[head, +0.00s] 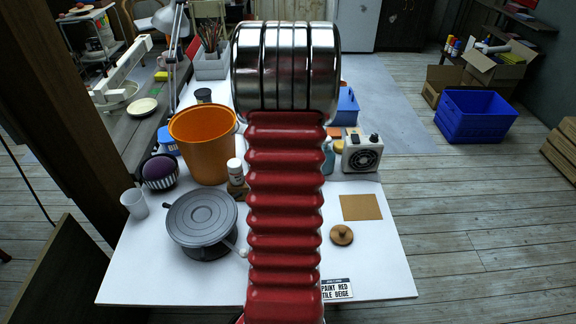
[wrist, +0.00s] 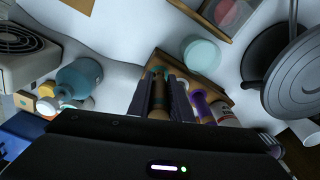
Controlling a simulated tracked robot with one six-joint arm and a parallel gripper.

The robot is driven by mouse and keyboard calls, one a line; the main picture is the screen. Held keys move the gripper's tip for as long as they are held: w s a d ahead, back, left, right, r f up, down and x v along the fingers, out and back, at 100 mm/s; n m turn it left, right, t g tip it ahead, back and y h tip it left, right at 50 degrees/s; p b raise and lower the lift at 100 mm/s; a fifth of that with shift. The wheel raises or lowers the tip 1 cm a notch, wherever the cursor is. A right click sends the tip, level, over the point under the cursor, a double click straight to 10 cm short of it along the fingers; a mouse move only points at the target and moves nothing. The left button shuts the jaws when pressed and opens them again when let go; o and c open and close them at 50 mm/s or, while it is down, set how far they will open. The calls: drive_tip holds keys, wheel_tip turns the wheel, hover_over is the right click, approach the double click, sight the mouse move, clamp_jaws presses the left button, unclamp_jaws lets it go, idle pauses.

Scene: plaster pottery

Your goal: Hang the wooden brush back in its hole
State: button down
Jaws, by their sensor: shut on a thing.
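In the wrist view my gripper (wrist: 161,84) points at the table with its two dark fingers closed around the brown wooden brush (wrist: 158,102). A teal band shows near the brush's far end. A brown wooden rack (wrist: 213,91) lies just beyond and to the right of the fingers. The brush's tip overlaps the rack's left part in the picture. I cannot tell whether the brush is in a hole or only over the rack.
A teal bottle (wrist: 80,78) and white heater (head: 362,153) stand to one side. A grey turntable (head: 202,222), orange bucket (head: 203,143) and small brown-and-white bottle (head: 236,177) stand left of my arm. A brown tile (head: 361,207) and wooden lid (head: 341,235) lie on the right.

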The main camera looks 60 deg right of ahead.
drive_tip(key=shift+f, duration=0.6)
drive_tip(key=shift+f, duration=0.35)
drive_tip(key=shift+f, duration=0.65)
idle(0.3)
drive_tip(key=c, duration=1.5)
unclamp_jaws()
drive_tip(key=shift+c, duration=0.2)
drive_tip(key=shift+r, duration=0.15)
wheel_tip(320, 180, up, 13)
drive_tip(key=shift+s+a+r, duration=0.2)
drive_tip(key=shift+s+a, duration=0.2)
